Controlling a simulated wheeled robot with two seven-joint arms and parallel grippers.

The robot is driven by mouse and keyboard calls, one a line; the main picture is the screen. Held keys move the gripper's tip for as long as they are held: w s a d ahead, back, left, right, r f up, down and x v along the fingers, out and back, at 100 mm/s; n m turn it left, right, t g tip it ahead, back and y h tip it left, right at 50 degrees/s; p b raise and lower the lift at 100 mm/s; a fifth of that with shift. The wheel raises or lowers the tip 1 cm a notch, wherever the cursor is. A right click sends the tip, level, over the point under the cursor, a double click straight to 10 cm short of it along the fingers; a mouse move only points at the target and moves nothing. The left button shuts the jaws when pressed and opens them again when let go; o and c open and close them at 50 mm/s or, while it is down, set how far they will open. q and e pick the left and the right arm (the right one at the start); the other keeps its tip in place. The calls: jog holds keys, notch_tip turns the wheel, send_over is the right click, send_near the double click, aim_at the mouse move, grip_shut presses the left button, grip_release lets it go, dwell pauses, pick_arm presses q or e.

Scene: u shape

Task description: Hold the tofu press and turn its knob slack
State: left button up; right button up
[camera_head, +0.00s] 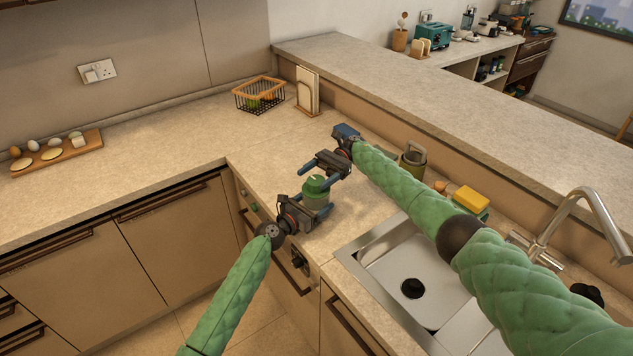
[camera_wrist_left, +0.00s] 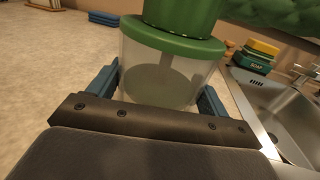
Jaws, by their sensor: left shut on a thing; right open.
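The tofu press (camera_head: 316,198) stands on the counter near its front edge, with a clear body and a green top and knob (camera_head: 317,184). My left gripper (camera_head: 309,208) is shut on the press body from the front. In the left wrist view the clear body (camera_wrist_left: 168,75) sits between the two blue fingers, below the green top (camera_wrist_left: 180,28). My right gripper (camera_head: 324,175) is open, with its blue fingers around or just above the knob. I cannot tell whether they touch it.
The sink (camera_head: 400,275) with its faucet (camera_head: 585,205) lies to the right. A yellow sponge (camera_head: 470,199) and a grey-green canister (camera_head: 412,160) stand behind my right arm. A wire basket (camera_head: 259,95) and a board holder (camera_head: 307,92) stand at the back.

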notch_tip(320, 180, up, 8)
jog(key=shift+f, duration=0.2)
dwell(0.3)
jog(key=shift+d+f+m+t+y, duration=0.15)
jog(key=shift+f+m+t+y, duration=0.25)
jog(key=shift+f+m+y, duration=0.15)
jog(key=f+m+t+y, duration=0.1)
jog(key=f+m+t, duration=0.1)
jog(key=d+f+m+t+y, duration=0.1)
jog(key=t, duration=0.1)
jog(key=shift+d+f+m+y, duration=0.2)
jog(key=shift+f+m+y, duration=0.05)
jog(key=shift+f+m, duration=0.15)
jog(key=d+f+m+t+y, duration=0.2)
jog(key=d+f+m+t, duration=0.25)
jog(key=t, duration=0.25)
jog(key=m+t+h, duration=0.1)
jog(key=m+t, duration=0.4)
jog(key=t, duration=0.4)
send_near(322, 179)
jog(key=x, duration=0.7)
jog(key=s+f+x, duration=0.1)
jog(key=x, duration=0.3)
jog(key=shift+w+a+f, duration=0.1)
jog(key=shift+a, duration=0.35)
